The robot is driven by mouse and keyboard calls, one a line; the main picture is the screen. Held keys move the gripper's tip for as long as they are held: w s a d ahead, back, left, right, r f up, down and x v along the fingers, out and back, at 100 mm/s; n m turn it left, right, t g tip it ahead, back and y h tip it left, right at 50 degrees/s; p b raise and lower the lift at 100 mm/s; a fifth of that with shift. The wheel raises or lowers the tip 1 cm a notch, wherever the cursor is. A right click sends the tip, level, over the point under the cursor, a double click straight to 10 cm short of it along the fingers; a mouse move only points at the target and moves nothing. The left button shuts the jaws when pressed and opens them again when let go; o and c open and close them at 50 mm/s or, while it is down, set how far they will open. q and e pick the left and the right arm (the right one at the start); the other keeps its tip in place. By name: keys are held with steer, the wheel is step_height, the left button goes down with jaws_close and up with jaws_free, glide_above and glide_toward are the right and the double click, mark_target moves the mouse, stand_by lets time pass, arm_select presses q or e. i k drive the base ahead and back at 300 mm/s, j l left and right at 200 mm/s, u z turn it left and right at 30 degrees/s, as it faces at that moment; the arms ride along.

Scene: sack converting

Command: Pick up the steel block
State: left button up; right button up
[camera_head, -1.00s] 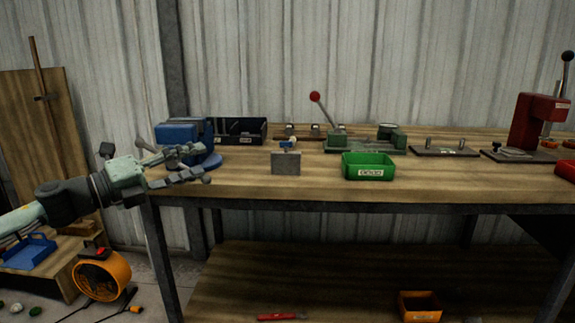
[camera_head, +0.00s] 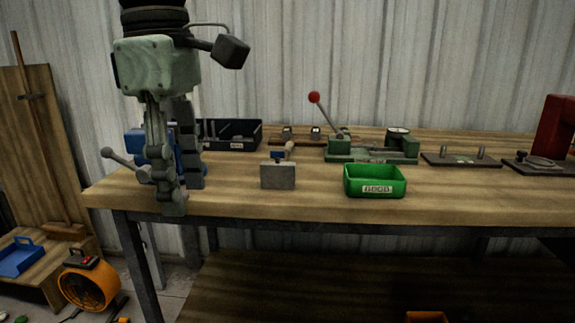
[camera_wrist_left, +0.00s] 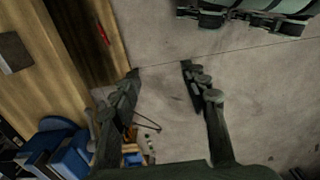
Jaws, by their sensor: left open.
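The steel block (camera_head: 278,176) is a grey, flat-faced block standing near the front edge of the wooden bench, left of the green bin. What looks like the same block shows at the left edge of the left wrist view (camera_wrist_left: 14,52). My left gripper (camera_head: 182,198) points down at the bench's left front, left of the block and apart from it. Its fingers are spread, and nothing is between them in the left wrist view (camera_wrist_left: 160,72); floor shows beyond the fingertips. My right gripper is not in view.
A blue vise (camera_head: 138,146) with a grey handle stands behind my left gripper. A small blue, wooden-handled item (camera_head: 285,153) is just behind the block. A green bin (camera_head: 375,182) is to its right. A dark tray (camera_head: 232,136) and a red-knobbed lever tool (camera_head: 372,150) stand farther back.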

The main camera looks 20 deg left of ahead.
mark_target(277, 175)
steer(key=i, duration=1.1)
